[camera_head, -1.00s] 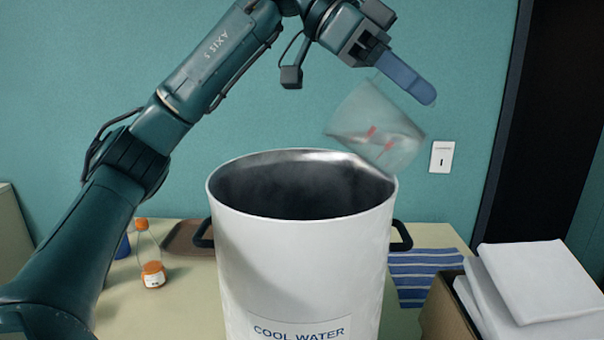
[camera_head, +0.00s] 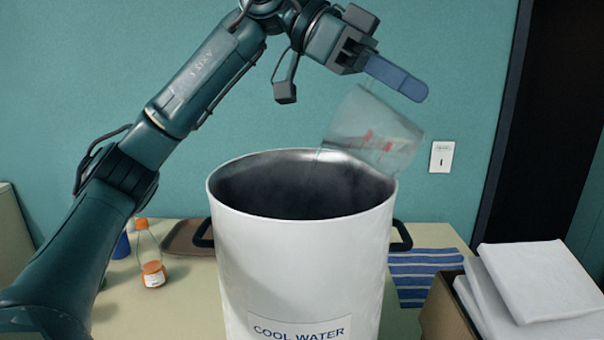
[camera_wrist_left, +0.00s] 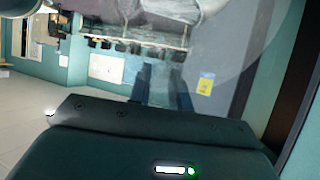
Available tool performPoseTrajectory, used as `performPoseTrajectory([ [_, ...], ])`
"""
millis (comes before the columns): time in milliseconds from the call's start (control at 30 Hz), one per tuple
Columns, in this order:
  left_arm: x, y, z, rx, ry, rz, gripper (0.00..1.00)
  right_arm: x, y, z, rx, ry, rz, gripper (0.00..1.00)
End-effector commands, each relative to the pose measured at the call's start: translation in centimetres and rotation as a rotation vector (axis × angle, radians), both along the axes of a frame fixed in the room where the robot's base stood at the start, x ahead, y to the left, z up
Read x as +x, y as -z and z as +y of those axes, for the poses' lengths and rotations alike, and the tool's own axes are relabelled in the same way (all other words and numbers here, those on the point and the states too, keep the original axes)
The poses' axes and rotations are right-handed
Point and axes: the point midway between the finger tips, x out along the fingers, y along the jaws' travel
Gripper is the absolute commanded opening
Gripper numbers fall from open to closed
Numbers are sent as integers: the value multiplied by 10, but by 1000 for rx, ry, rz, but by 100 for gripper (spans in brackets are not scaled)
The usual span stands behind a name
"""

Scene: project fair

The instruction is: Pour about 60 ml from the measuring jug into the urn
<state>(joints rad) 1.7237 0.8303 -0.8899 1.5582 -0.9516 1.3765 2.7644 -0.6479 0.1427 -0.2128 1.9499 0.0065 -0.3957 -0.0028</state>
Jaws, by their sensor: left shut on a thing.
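The white urn (camera_head: 300,250), labelled "COOL WATER", stands upright on the table with its top open and its dark inside showing. The clear measuring jug (camera_head: 378,135) with red markings is tilted to the left above the urn's right back rim. Its lip is over the opening, and a faint thin streak seems to run down from it. My left gripper (camera_head: 396,78) is shut on the jug from above; the grip point on the jug is not clear. In the left wrist view the gripper's fingers (camera_wrist_left: 164,88) show against the jug's clear wall (camera_wrist_left: 215,45). My right gripper is not in view.
An orange-capped bottle (camera_head: 151,258) and a brown tray (camera_head: 184,238) are left of the urn. A striped blue cloth (camera_head: 425,275) lies right of it. A box (camera_head: 445,312) and white stacked packs (camera_head: 545,285) stand at the front right.

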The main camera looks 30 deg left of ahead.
Motion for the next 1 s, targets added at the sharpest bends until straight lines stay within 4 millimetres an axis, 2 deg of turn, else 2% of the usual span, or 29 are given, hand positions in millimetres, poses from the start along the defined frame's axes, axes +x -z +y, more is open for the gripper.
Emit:
performPoseTrajectory([
  [1000, -1, -4, 5, -57, 0, -12, 0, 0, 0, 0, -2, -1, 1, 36],
])
